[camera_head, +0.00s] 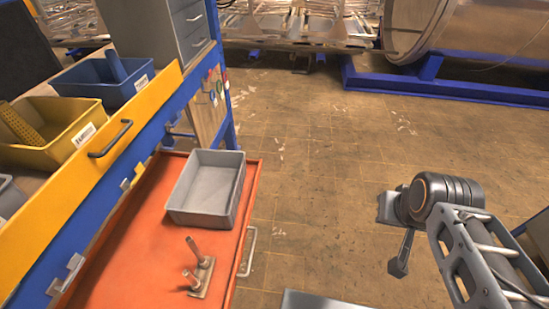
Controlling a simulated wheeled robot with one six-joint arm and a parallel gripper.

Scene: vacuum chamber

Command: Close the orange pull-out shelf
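The orange pull-out shelf (130,252) sticks out from under the workbench at the lower left. A grey metal handle (248,252) is on its right edge. A grey open bin (205,190) and a small metal stand with two upright pegs (200,273) rest on the shelf. My gripper (393,236) is at the right, over the floor, well apart from the shelf handle. Its two fingers look spread, with nothing between them. The shelf's near end is cut off by the picture's lower edge.
Above the shelf is a yellow drawer front (95,165) with a dark handle. Blue (95,85) and yellow (60,125) bins stand on the bench. The tiled floor (320,180) between shelf and gripper is clear. A blue frame (440,88) under a large cylinder lies behind.

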